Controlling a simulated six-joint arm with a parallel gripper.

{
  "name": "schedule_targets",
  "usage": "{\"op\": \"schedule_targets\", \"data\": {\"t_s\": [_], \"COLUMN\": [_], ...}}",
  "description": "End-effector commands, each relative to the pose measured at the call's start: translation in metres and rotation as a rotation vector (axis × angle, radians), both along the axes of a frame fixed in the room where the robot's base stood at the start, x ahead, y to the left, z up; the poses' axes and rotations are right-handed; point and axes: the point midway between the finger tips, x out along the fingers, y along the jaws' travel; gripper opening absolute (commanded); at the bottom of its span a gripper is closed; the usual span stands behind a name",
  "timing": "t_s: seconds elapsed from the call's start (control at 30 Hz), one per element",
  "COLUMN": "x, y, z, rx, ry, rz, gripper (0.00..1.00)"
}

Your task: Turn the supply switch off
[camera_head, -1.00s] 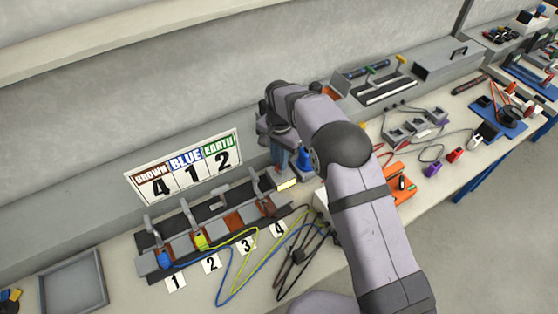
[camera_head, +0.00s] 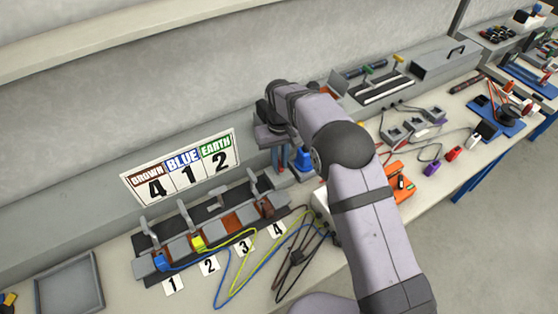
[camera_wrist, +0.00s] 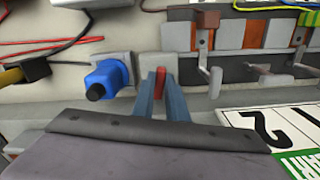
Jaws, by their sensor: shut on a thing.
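The supply switch shows as a small red piece (camera_wrist: 161,72) on a grey block (camera_wrist: 148,63) in the wrist view. My gripper (camera_wrist: 160,84) is shut on this red piece, with one blue-grey finger on each side. In the head view my gripper (camera_head: 282,157) points down at the back of the bench, right of the numbered terminal row. The red switch is hard to make out there, and I cannot tell its on or off position.
The terminal row (camera_head: 215,228) has levers and yellow and blue wires. A sign board (camera_head: 182,167) stands behind it. A grey tray (camera_head: 70,286) is at the left.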

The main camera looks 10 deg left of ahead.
Motion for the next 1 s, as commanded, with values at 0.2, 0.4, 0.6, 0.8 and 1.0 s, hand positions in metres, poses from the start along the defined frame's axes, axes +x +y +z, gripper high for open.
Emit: {"op": "schedule_targets", "data": {"t_s": [0.2, 0.4, 0.6, 0.8, 1.0], "x": [0.0012, 0.0018, 0.002, 0.0021, 0.0021], "y": [-0.0008, -0.0011, -0.0012, -0.001, -0.0009], "z": [0.0011, 0.0012, 0.0013, 0.0014, 0.0014], "rx": [0.001, 0.001, 0.001, 0.001, 0.001], "ry": [-0.002, -0.002, -0.003, -0.003, -0.003], "rz": [0.135, 0.205, 0.231, 0.234, 0.234], "gripper": [0.0, 0.0, 0.0, 0.0, 0.24]}}
